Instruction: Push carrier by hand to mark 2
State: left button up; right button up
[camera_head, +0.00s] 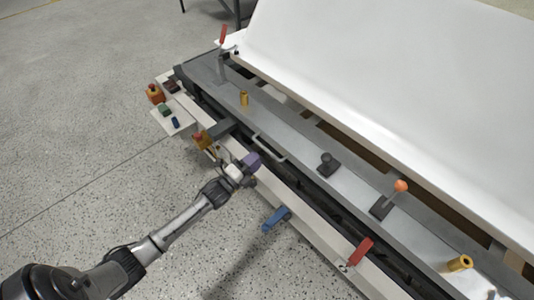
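The carrier (290,140) looks like a long grey metal frame along the front of the bench, with a large white shell (390,80) leaning over it. A thin grey bar handle (268,149) is just right of the block. I cannot make out mark 2. My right gripper is not in view.
Along the carrier are a brass peg (244,98), a black knob (327,164) and an orange-ball lever (397,190). A blue handle (276,218) and a red handle (359,251) sit on the front rail. A button panel (172,115) is at the left end. The floor (90,130) at left is clear.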

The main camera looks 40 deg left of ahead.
aim_at(267, 149)
pick_arm(q)
jog(key=shift+b+x, duration=1.15)
jog(key=shift+x, duration=1.9)
jog(key=shift+c, duration=0.3)
grip_shut()
